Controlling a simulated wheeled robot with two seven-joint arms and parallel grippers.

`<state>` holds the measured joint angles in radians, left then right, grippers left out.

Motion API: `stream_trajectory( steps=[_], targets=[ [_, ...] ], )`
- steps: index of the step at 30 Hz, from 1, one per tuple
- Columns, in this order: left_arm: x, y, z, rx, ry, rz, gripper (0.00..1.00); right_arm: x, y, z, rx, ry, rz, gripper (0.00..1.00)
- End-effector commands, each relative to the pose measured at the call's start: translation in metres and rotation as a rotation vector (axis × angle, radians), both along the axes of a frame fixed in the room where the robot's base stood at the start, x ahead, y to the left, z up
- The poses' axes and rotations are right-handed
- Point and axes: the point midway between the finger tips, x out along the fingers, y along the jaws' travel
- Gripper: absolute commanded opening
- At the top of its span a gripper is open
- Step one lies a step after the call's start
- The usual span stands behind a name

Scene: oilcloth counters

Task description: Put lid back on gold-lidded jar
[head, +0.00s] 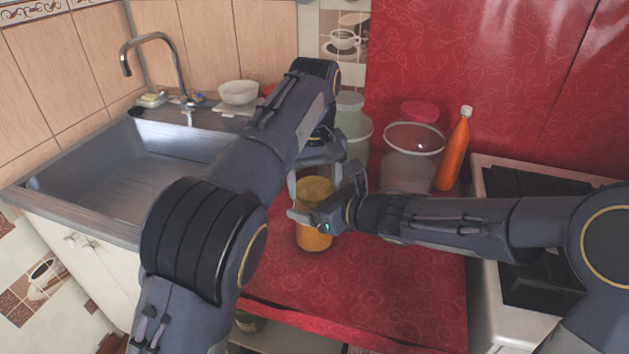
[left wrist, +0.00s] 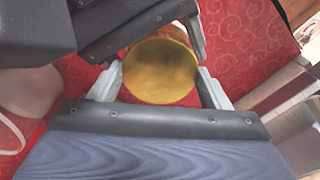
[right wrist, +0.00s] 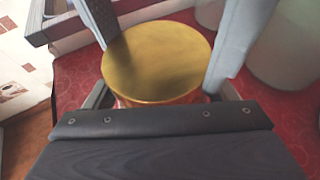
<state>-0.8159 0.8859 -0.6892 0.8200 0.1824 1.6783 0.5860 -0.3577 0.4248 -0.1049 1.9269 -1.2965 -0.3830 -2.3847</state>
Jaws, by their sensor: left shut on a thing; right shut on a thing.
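The gold-lidded jar (head: 314,240), with orange-yellow contents, stands upright on the red counter. Its gold lid (head: 315,186) is level at the jar's top; I cannot tell whether it rests fully on the rim. My left gripper (head: 320,181) comes from above and is shut on the lid, which fills the space between its fingers in the left wrist view (left wrist: 160,72). My right gripper (head: 312,217) comes from the right and is shut on the jar's body, below the lid. In the right wrist view the lid (right wrist: 155,62) hides most of the jar.
Behind stand a pale jar (head: 352,130), a large clear container (head: 412,155), a pink-red lid (head: 420,111) and an orange bottle (head: 454,150). A sink (head: 130,165) is at left, a stove (head: 535,270) at right. The front of the red counter (head: 400,300) is clear.

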Motion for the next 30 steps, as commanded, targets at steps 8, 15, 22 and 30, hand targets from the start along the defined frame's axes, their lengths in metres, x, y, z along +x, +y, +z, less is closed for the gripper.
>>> stream_trajectory(
  steps=[8,15,22,30],
  targets=[
    [0.0,-0.001,0.0,-0.002,-0.001,-0.088,0.43,0.0,0.001,0.0,0.0,0.0,0.002,0.15],
    [0.0,-0.001,0.0,-0.002,-0.001,-0.087,0.92,0.0,0.001,0.0,0.0,0.0,0.002,0.15],
    [0.0,-0.002,0.0,-0.003,-0.001,-0.088,0.92,-0.001,0.001,0.0,0.0,-0.001,0.004,0.15],
    [0.0,-0.003,0.031,-0.007,-0.004,-0.091,0.92,-0.001,0.001,0.0,0.0,0.0,0.003,0.15]
  ],
)
